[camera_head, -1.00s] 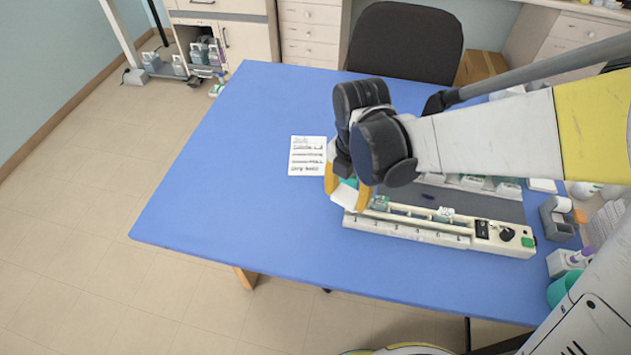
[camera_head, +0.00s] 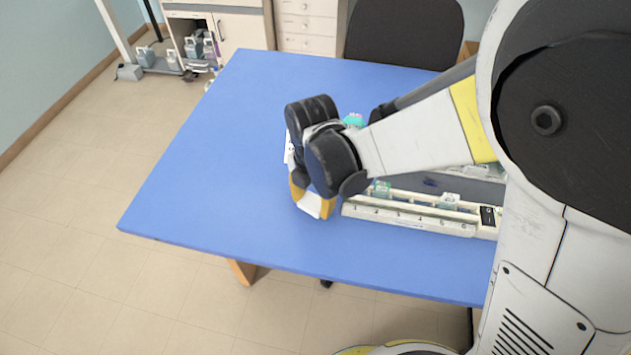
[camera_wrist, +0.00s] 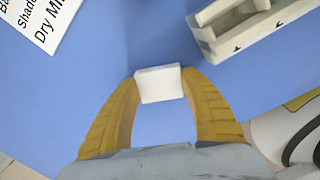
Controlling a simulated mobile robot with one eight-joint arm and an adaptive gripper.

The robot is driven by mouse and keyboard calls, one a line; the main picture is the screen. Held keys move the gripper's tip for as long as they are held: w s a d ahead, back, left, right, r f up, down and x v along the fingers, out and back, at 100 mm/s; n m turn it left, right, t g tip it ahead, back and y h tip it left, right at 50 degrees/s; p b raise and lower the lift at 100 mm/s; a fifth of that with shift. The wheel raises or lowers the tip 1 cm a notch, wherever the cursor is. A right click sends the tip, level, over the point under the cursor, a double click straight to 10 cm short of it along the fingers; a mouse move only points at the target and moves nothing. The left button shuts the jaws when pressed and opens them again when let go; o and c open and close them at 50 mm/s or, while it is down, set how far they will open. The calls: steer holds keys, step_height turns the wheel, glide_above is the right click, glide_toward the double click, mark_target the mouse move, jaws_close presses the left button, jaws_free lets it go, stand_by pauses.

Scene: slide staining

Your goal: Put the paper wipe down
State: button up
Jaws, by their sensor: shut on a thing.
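The paper wipe (camera_wrist: 159,84) is a small white block in the wrist view, between the tips of my yellow gripper fingers (camera_wrist: 162,92). My gripper is shut on it. In the head view my gripper (camera_head: 312,203) is over the blue table, just left of the staining rack, with the white wipe (camera_head: 310,206) showing between the fingers. I cannot tell whether the wipe touches the table.
The long white staining rack (camera_head: 410,218) lies right of my gripper; its end (camera_wrist: 250,30) shows in the wrist view. A written card (camera_wrist: 38,22) lies at upper left there. The blue table (camera_head: 215,185) is clear to the left.

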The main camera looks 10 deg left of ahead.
mark_target(313, 202)
steer(key=shift+f, duration=0.2)
steer(key=o, duration=1.4)
steer(key=shift+c, duration=0.2)
steer(key=shift+r, duration=0.1)
step_height(313, 202, up, 12)
steer(key=p, duration=0.5)
steer(key=s+d+r+m+t, duration=0.1)
steer(key=d+r+m+t, duration=0.1)
steer(key=d+m, duration=0.6)
steer(key=s+d+r+m+t, duration=0.2)
steer(key=d+r+m, duration=0.2)
steer(key=d+m, duration=0.5)
steer(key=s+d+r+m+t, duration=0.2)
steer(key=d+m, duration=0.6)
steer(key=m, duration=0.5)
steer(key=shift+s+d+r+m+t, duration=0.3)
steer(key=shift+r+t, duration=0.3)
steer(key=shift+r, duration=0.2)
